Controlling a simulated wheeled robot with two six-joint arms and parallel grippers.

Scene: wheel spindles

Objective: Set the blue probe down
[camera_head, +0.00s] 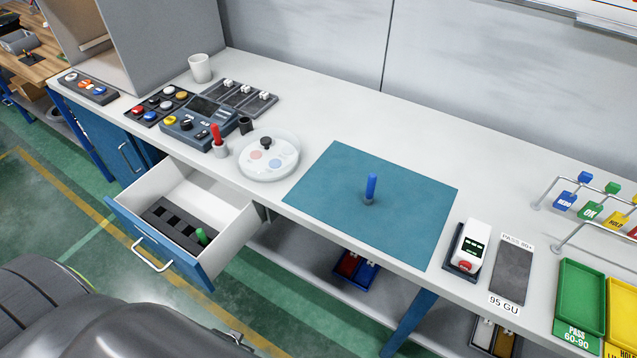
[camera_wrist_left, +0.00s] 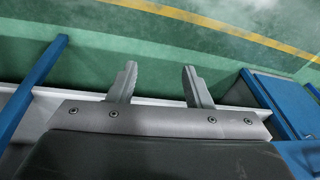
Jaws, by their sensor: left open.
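The blue probe (camera_head: 371,187) stands upright on the teal mat (camera_head: 320,190) in the head view, with a small grey collar at its foot. Nothing touches it. My left gripper (camera_wrist_left: 160,85) shows only in the left wrist view. Its two fingers are apart with nothing between them, over the floor and a bench edge. The probe is not in the wrist view. My right gripper is not in view.
An open drawer (camera_head: 232,240) juts from the bench, with a green probe (camera_head: 201,236) in its dark holder. A red probe (camera_head: 216,134) and a round white dish (camera_head: 268,172) stand left of the mat. A white meter (camera_head: 468,245) stands right of it. The mat around the probe is clear.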

